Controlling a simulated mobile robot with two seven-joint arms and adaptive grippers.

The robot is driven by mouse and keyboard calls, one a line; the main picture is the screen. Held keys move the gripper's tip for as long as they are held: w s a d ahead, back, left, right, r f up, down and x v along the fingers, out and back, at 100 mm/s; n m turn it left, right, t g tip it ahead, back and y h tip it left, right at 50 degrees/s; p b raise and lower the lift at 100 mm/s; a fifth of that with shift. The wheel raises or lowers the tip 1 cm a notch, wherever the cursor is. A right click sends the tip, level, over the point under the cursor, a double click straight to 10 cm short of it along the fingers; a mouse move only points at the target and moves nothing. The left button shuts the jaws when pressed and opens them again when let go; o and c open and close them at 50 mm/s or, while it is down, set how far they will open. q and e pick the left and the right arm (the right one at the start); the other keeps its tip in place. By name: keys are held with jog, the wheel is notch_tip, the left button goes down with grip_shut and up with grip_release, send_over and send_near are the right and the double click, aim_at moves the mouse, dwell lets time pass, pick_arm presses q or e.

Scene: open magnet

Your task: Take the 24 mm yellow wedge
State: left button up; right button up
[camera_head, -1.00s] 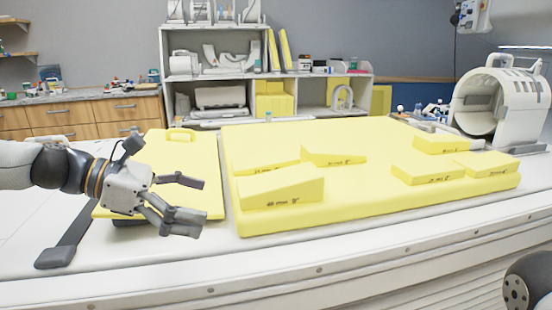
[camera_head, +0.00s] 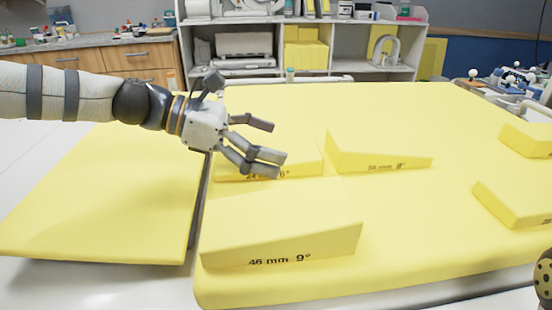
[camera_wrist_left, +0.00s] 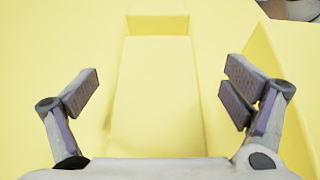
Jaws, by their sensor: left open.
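The 24 mm yellow wedge (camera_head: 306,163) lies on the big yellow mattress, left of its middle. Its front label is partly hidden behind my left gripper (camera_head: 272,145), but "24" and "6°" show. The gripper is open and sits above the wedge's left part, its fingers pointing right. In the left wrist view, a long yellow block (camera_wrist_left: 155,110), apparently this wedge, lies between the two spread fingers, apart from both.
A larger wedge marked 46 mm 9° (camera_head: 285,225) lies in front, and another wedge (camera_head: 380,155) to the right. More yellow blocks (camera_head: 515,200) lie at the right edge. A flat yellow pad (camera_head: 100,200) is on the left. The mattress (camera_head: 420,230) is bare at centre right.

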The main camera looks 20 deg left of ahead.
aim_at(300, 149)
pick_arm(q)
jog(key=x, duration=0.4)
jog(key=shift+w+d+b, duration=0.2)
jog(key=shift+d+b, duration=0.05)
jog(key=shift+b, duration=0.15)
jog(key=shift+w+d, duration=0.1)
jog(key=shift+r, duration=0.1)
jog(key=c, duration=0.9)
jog(key=shift+c, duration=0.2)
